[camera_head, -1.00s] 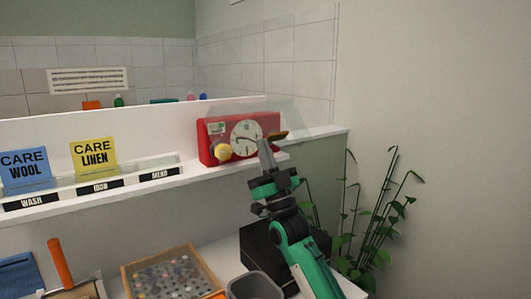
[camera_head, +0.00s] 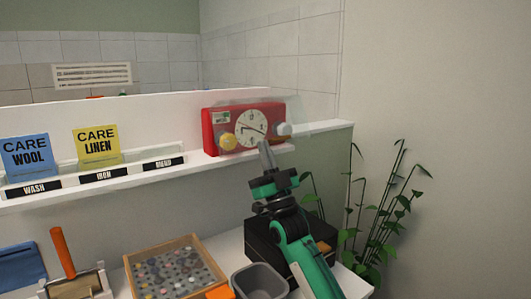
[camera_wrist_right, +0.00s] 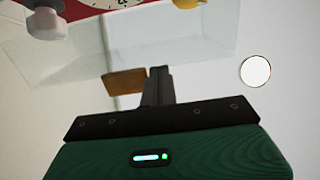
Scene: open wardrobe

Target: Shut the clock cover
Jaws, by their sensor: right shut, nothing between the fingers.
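The red clock (camera_head: 209,135) stands on the white ledge, with a pale dial (camera_head: 251,127), a yellow knob (camera_head: 228,141) and a grey knob (camera_head: 284,129). A faint clear cover (camera_head: 245,104) shows around its top; how far it is swung is hard to tell. In the right wrist view the cover (camera_wrist_right: 190,42) is a clear box with a brown tab (camera_wrist_right: 125,82) at its edge. My right gripper (camera_head: 266,148) is shut and empty, just in front of the clock's lower edge. In the wrist view its fingertips (camera_wrist_right: 160,72) are close beside the tab; contact is unclear. My left gripper is out of view.
Blue (camera_head: 26,160) and yellow (camera_head: 97,145) care cards stand left of the clock. Below are a shallow wooden tray (camera_head: 200,247), a grey bin (camera_head: 260,281) and a black box (camera_head: 262,239). A plant (camera_head: 385,210) stands right of the ledge.

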